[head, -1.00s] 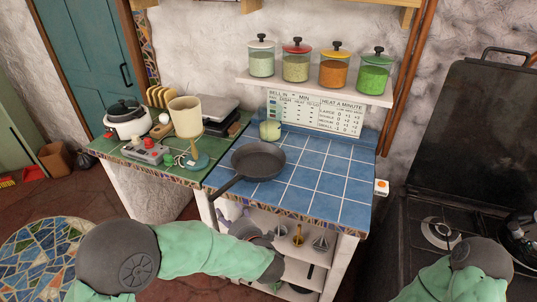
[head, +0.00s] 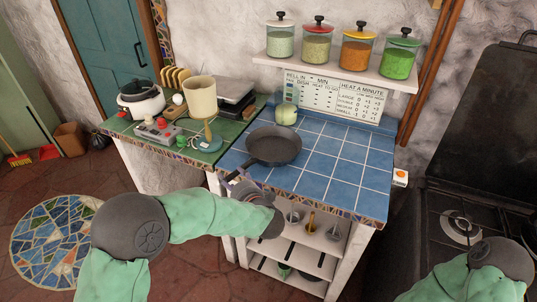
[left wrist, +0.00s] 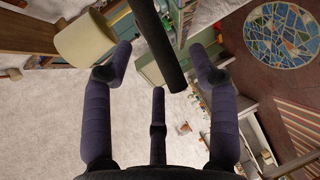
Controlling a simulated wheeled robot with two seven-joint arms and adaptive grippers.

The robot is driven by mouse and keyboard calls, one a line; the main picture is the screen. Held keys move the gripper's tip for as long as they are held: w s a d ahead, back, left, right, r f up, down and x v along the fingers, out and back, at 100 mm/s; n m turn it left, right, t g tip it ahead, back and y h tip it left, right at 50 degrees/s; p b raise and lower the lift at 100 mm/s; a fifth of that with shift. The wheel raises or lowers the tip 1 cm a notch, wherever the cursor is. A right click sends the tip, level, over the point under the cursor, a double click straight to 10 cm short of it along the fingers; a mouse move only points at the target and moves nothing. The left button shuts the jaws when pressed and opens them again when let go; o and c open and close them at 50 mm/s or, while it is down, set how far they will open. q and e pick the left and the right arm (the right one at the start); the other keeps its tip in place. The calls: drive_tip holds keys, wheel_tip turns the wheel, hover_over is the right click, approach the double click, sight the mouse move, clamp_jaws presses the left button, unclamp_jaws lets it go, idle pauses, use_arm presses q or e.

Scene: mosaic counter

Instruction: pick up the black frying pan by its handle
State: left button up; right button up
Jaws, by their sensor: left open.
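The black frying pan (head: 273,146) lies on the blue-tiled counter in the head view, with its handle (head: 240,172) pointing toward the front left, over the counter's edge. My left gripper (head: 234,184) is at the handle's end, its fingers partly hidden by my wrist. In the left wrist view, my left gripper (left wrist: 158,62) is open, its purple fingers spread. The dark handle (left wrist: 155,42) comes in from the top, its end between the fingers with gaps on both sides. My right gripper is out of view.
A lamp with a cream shade (head: 200,97) stands left of the pan on the green-tiled counter (head: 190,155). A glass jar (head: 286,110) stands behind the pan. The blue tiles (head: 335,165) to the right are clear. A black stove (head: 455,215) is at the far right.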

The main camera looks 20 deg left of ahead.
sight(231, 178)
use_arm(q)
drive_tip(key=x, duration=0.3)
drive_tip(key=shift+f+b, duration=0.15)
drive_tip(key=shift+b, duration=0.25)
clamp_jaws()
drive_tip(key=shift+r, duration=0.3)
